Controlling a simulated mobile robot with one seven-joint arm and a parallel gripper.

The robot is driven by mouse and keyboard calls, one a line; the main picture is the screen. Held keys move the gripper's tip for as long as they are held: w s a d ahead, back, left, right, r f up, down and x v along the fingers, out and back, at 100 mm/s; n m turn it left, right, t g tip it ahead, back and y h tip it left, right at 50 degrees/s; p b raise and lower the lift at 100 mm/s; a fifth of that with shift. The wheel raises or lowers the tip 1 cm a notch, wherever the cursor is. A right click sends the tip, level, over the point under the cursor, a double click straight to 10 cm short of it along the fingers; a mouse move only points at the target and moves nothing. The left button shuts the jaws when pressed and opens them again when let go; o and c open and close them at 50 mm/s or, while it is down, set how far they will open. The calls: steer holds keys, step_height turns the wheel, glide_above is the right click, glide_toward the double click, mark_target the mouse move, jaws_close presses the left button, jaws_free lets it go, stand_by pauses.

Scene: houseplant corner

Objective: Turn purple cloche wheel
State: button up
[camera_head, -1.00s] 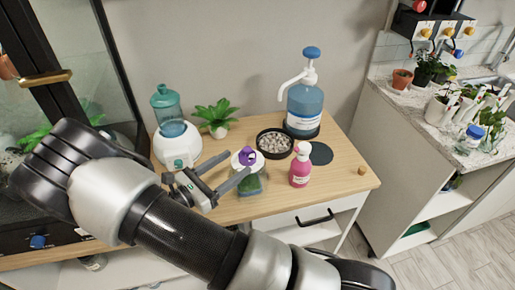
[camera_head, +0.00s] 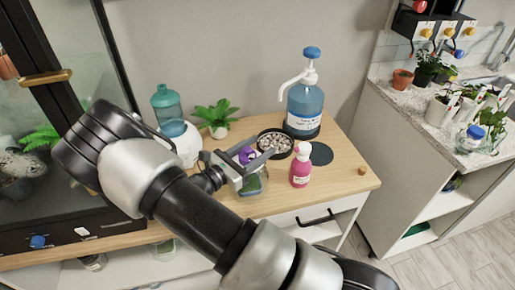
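The purple cloche wheel (camera_head: 247,156) sits on top of a small clear glass cloche (camera_head: 254,183) with green inside, near the front edge of the wooden table. My gripper (camera_head: 262,148) reaches in from the left at the height of the wheel. Its two fingers are apart, one on the far side and one on the near side of the wheel. Whether either finger touches the wheel cannot be told. The gripper hides part of the wheel and the upper part of the cloche.
A dark bowl of pebbles (camera_head: 275,142) is just behind. A blue pump jug (camera_head: 304,108), a plant (camera_head: 215,115) and a teal-bottled white device (camera_head: 187,146) stand farther back.

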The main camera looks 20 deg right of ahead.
steer(key=c, duration=0.7)
steer(key=shift+n+t+y, duration=0.3)
steer(key=shift+t, duration=0.1)
steer(key=n+t+y+p, duration=0.1)
steer(key=t+y, duration=0.1)
steer(key=a+n+t+y+p, duration=0.1)
steer(key=n, duration=0.1)
steer(key=w+n+t+y+p, duration=0.1)
steer(key=n+t+y+p, duration=0.1)
steer(key=shift+w+a+r+t+y, duration=0.1)
steer(key=shift+a+r+t+y, duration=0.05)
steer(key=shift+t+y, duration=0.15)
steer(key=shift+w+a+n+t+y+p, duration=0.1)
steer(key=shift+a+n+t+y+p, duration=0.25)
steer(key=shift+n+y+p, duration=0.55)
steer(key=shift+w+a+n+t+y+p, duration=0.15)
steer(key=shift+n+t+y+p, duration=0.3)
steer(key=shift+y, duration=0.7)
steer(key=shift+w+a+n+t+y+p, duration=0.15)
steer(key=shift+n+t+y+p, duration=0.3)
steer(key=shift+n+y, duration=0.5)
steer(key=shift+a, duration=0.1)
steer(key=o, duration=1)
steer(key=shift+o, duration=0.2)
